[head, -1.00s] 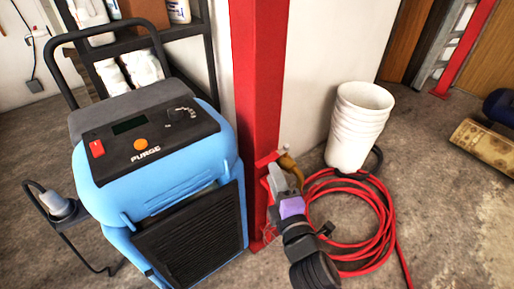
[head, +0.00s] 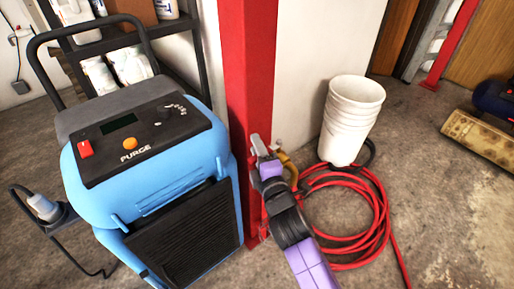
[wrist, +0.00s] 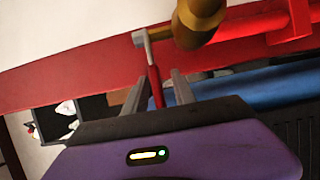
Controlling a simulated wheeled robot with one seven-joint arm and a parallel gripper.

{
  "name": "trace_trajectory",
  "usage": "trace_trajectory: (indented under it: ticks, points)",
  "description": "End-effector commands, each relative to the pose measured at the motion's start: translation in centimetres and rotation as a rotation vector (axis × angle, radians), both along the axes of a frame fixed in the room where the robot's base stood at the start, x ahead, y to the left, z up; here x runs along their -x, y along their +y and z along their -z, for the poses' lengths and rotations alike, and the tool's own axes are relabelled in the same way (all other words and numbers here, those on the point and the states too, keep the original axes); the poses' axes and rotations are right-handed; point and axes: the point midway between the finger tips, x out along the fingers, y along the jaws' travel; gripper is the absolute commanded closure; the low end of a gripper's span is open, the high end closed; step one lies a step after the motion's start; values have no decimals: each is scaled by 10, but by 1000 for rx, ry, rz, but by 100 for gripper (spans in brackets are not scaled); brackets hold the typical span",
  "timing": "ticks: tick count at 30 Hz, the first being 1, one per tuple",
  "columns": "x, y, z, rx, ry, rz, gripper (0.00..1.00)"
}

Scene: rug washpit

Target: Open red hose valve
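In the wrist view a brass valve body (wrist: 200,18) shows at the top, with a grey metal arm and a thin red lever (wrist: 155,86) hanging from it. My gripper (wrist: 157,84) is open, with one grey finger on each side of the red lever and a visible gap to both. In the head view my gripper (head: 260,147) is at the red column's right side, by the brass fitting (head: 288,163). My gripper hides the lever there. The red hose (head: 382,205) lies coiled on the floor to the right.
The red column (head: 246,75) stands just behind my gripper. A blue machine marked PURGE (head: 150,185) is close on the left. A stack of white buckets (head: 350,125) stands on the right behind the hose.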

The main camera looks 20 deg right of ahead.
Motion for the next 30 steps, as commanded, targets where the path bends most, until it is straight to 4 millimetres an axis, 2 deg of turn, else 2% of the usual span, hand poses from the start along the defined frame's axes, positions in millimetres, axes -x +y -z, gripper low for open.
trace_trajectory:
  ticks: [2, 6, 7, 30]
  points:
    - [0, 0, 0, 0, 0, 0, 68]
    - [0, 0, 0, 0, 0, 0, 96]
    - [0, 0, 0, 0, 0, 0, 100]
    - [1, 0, 1, 0, 1, 0, 100]
